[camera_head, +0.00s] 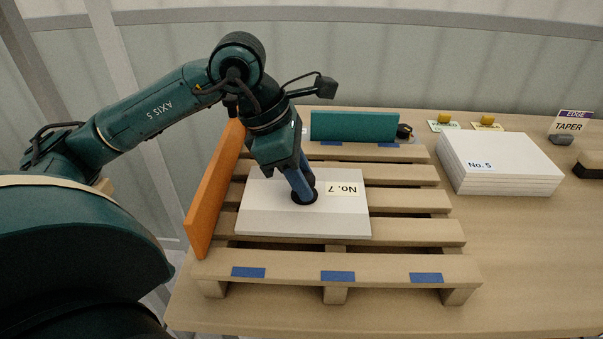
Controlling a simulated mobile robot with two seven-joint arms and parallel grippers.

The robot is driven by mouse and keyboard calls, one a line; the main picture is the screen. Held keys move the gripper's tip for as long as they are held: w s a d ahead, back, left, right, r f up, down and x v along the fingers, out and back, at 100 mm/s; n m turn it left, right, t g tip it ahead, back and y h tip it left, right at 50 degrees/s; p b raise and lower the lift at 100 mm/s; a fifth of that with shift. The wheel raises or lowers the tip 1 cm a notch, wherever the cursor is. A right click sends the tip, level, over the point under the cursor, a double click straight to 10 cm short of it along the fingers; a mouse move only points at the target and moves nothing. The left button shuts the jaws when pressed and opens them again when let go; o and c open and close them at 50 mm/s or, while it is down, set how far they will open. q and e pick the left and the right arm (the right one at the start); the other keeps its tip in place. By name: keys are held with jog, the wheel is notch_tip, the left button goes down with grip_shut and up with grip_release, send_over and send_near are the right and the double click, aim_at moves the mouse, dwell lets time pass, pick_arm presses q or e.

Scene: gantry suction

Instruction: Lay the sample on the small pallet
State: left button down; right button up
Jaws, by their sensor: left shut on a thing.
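The sample, a white panel labelled No. 7 (265,219), is at the small wooden pallet (427,265), over its middle slats. I cannot tell whether it rests fully on them or hangs slightly above. My left gripper (292,172) is above the panel, shut on a blue handle (301,186) with a black suction cup (304,197) at its foot. The cup touches the panel's upper face near its centre, left of the label. The gripper's fingertips are partly hidden by its own body. My right gripper is not in view.
An orange board (209,200) stands along the pallet's left side and a teal block (354,126) along its back. Blue tape (338,276) marks the front slat. A stack of white panels labelled No. 5 (500,158) lies to the right. The table's front right is clear.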

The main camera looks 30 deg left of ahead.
pick_arm(q)
jog(key=shift+f, duration=0.25)
jog(key=c, duration=1)
grip_release()
jog(key=v, duration=1.3)
jog(key=shift+r+p, duration=0.2)
jog(key=shift+p, duration=0.25)
